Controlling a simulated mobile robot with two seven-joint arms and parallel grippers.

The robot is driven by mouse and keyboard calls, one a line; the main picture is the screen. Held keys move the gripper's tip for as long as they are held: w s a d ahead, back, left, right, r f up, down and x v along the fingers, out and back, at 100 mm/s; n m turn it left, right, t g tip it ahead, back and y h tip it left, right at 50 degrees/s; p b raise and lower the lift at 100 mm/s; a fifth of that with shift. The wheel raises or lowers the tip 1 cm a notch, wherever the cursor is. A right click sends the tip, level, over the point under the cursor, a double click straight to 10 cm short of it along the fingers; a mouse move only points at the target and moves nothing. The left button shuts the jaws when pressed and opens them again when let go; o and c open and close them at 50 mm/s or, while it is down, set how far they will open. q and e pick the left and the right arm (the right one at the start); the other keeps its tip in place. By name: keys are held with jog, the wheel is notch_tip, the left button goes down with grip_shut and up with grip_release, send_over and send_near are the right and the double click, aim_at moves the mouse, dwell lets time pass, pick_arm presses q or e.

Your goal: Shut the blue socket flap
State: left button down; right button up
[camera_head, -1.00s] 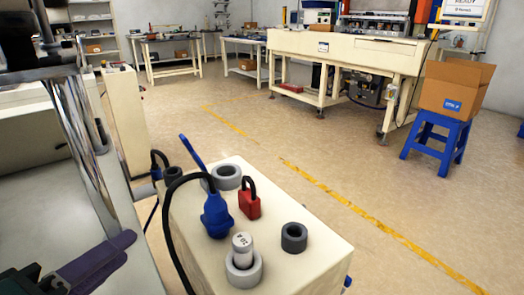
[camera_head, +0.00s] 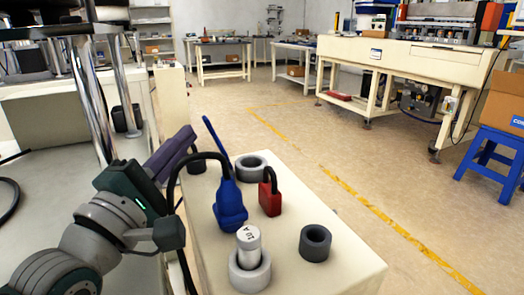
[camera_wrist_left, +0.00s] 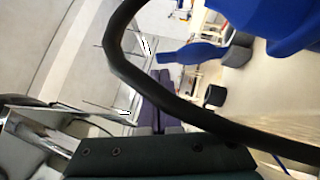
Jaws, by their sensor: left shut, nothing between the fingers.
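The blue socket flap (camera_head: 216,145) is a thin blue strip standing raised and tilted behind the blue plug (camera_head: 230,207) on the cream cabinet top (camera_head: 340,275). A black cable loops from the plug to the left. In the left wrist view, the flap (camera_wrist_left: 195,53) shows beyond the cable loop, beside the large blue plug (camera_wrist_left: 270,20). My left gripper (camera_head: 188,138) has purple fingers, shut and empty, left of the flap and apart from it in the head view. The socket under the flap is hidden by the plug. My right gripper is not in view.
A red padlock (camera_head: 270,195), a grey ring (camera_head: 251,167), a dark ring (camera_head: 315,243) and a silver cylinder (camera_head: 249,240) in a grey ring crowd the cabinet top. The black cable (camera_head: 174,180) passes close to my left fingers. Open floor lies right.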

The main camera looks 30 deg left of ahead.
pick_arm(q)
jog(key=shift+x, duration=1)
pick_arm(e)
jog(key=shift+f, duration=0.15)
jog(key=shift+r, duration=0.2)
